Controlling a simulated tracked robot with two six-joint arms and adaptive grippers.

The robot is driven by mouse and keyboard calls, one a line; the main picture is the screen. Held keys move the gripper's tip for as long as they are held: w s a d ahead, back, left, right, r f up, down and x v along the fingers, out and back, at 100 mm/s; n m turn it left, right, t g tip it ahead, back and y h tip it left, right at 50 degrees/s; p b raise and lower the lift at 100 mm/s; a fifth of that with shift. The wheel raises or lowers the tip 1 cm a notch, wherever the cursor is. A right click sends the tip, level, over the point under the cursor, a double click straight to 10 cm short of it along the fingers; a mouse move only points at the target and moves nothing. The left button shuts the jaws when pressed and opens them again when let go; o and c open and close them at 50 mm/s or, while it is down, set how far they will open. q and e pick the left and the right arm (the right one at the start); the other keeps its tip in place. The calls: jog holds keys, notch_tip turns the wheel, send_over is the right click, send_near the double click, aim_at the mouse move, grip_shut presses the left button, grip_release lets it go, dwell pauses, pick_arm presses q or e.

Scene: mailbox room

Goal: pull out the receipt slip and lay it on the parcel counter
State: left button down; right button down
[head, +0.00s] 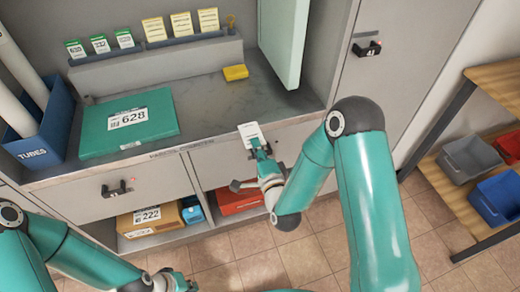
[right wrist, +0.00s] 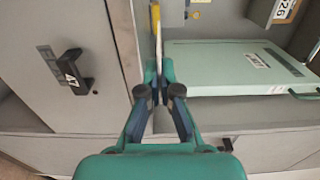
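A small white slip (head: 250,132) with dark print at its lower end is held in my right gripper (head: 259,147), above the front edge of the grey counter (head: 205,108). In the right wrist view the fingers (right wrist: 158,82) are shut on the slip, which shows as a thin pale strip (right wrist: 159,52) nearly edge-on. I cannot tell from the head view whether it touches the counter. My left gripper (head: 172,281) is low at the bottom edge, partly cut off, and its fingers are not clear.
A small yellow block (head: 235,72) lies farther back, near an open pale door (head: 285,38). Bare counter lies between parcel and block. Drawers (head: 140,190) are below.

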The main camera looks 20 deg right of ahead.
jog(key=shift+w+f+b, duration=0.5)
jog(key=shift+w+b, duration=0.1)
jog(key=shift+w, duration=0.55)
jog(key=shift+w+f+b, duration=0.55)
jog(key=shift+w+b, duration=0.05)
jog(key=shift+w, duration=0.5)
jog(key=shift+w+f+b, duration=0.5)
jog(key=shift+w+b, duration=0.1)
jog(key=shift+w, duration=0.55)
jog(key=c, duration=1.2)
grip_release()
jog(key=shift+c, duration=0.2)
jog(key=shift+s, duration=0.1)
jog(key=s+b, duration=0.4)
jog(key=s, duration=0.6)
